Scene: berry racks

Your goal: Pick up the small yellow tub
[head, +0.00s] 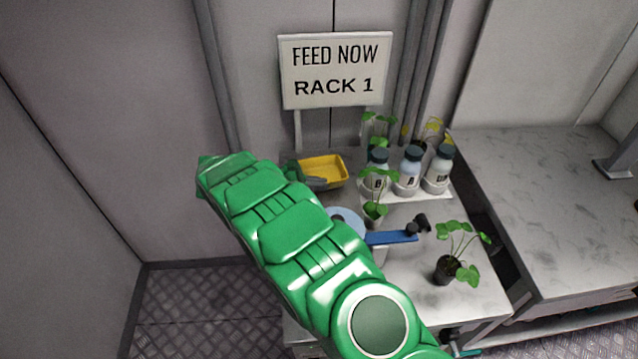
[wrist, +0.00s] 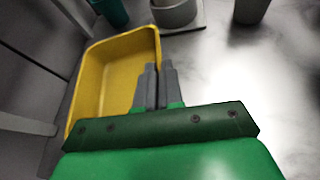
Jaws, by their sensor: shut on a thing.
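The small yellow tub (head: 325,165) is at the back left of the metal bench, below the sign, in the head view. It is an empty, open-topped rectangular tub. In the wrist view it fills the left of centre (wrist: 105,80). My gripper (wrist: 158,78) is shut on the tub's right wall in that view, its grey fingers close together at the rim. In the head view my green arm hides part of the tub's near left side and most of my gripper (head: 318,182). I cannot tell whether the tub's base touches the bench.
Bottles (head: 410,170) stand in a white holder right of the tub, with seedlings around them. A potted plant (head: 447,268) is at the bench's right. A blue-handled object (head: 392,237) lies near my arm. The FEED NOW RACK 1 sign (head: 335,70) stands behind.

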